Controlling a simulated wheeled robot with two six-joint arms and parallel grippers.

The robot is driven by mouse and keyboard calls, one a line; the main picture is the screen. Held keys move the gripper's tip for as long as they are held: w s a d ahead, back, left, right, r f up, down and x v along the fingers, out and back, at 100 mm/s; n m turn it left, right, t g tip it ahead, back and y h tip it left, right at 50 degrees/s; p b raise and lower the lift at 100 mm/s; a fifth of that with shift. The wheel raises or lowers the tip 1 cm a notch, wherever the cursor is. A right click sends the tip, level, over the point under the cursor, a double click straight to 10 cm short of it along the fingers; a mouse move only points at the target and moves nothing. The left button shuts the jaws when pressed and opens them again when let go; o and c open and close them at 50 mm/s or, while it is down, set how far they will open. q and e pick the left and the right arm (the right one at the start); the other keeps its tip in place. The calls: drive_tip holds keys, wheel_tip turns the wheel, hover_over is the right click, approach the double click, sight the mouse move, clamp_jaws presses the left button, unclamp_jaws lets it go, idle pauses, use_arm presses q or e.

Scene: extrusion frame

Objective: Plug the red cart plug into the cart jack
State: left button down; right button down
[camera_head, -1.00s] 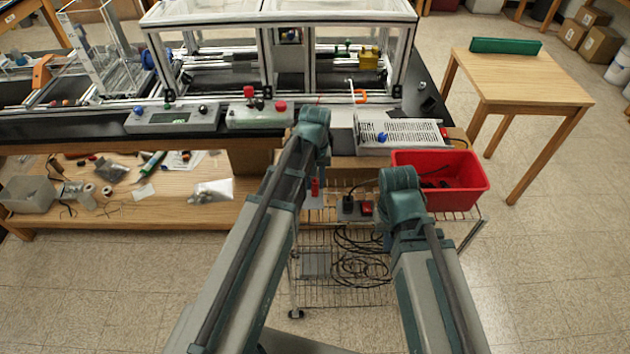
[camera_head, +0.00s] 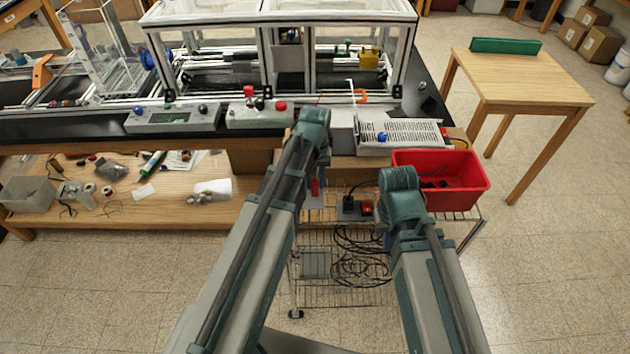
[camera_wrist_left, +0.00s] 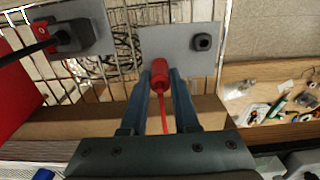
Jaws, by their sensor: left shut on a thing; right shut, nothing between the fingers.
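The red cart plug (camera_wrist_left: 160,78) is held between the fingertips of my left gripper (camera_wrist_left: 161,80) in the left wrist view, with a red cord trailing back between the fingers. A small red part of the plug (camera_head: 315,187) shows beside my left arm in the head view. The cart jack (camera_wrist_left: 203,42) is a dark socket on a grey plate (camera_wrist_left: 160,41), up and right of the plug in the wrist view. The plug appears apart from the jack; its height over the plate is unclear. My left gripper is mostly hidden in the head view. My right gripper's fingers are hidden behind its arm.
A black plug and box (camera_wrist_left: 72,36) with a red switch (camera_wrist_left: 40,30) sit left of the plate. A red bin (camera_head: 462,180) stands on the wire cart (camera_head: 345,293), which has coiled black cables. A bench shelf (camera_head: 110,217) lies to the left.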

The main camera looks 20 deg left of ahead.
use_arm(q)
drive_tip(key=shift+f, duration=0.2)
drive_tip(key=c, duration=0.6)
unclamp_jaws()
drive_tip(key=shift+r, duration=0.1)
wheel_tip(320, 180, up, 14)
drive_tip(key=p, duration=1.3)
drive_tip(key=shift+p, duration=0.3)
drive_tip(key=shift+f, duration=0.2)
drive_tip(key=s+d+f+m+b, duration=0.2)
drive_tip(key=s+d+f+b, duration=0.1)
drive_tip(key=s, duration=0.1)
drive_tip(key=s+d+f+m+b, duration=0.2)
drive_tip(key=s+d+f+b, duration=0.1)
drive_tip(key=s+d, duration=0.1)
drive_tip(key=s+d+f+m+y+b, duration=0.1)
drive_tip(key=s+d+f+m+b, duration=0.2)
drive_tip(key=s, duration=0.3)
drive_tip(key=shift+s+d, duration=0.15)
drive_tip(key=shift+d, duration=0.1)
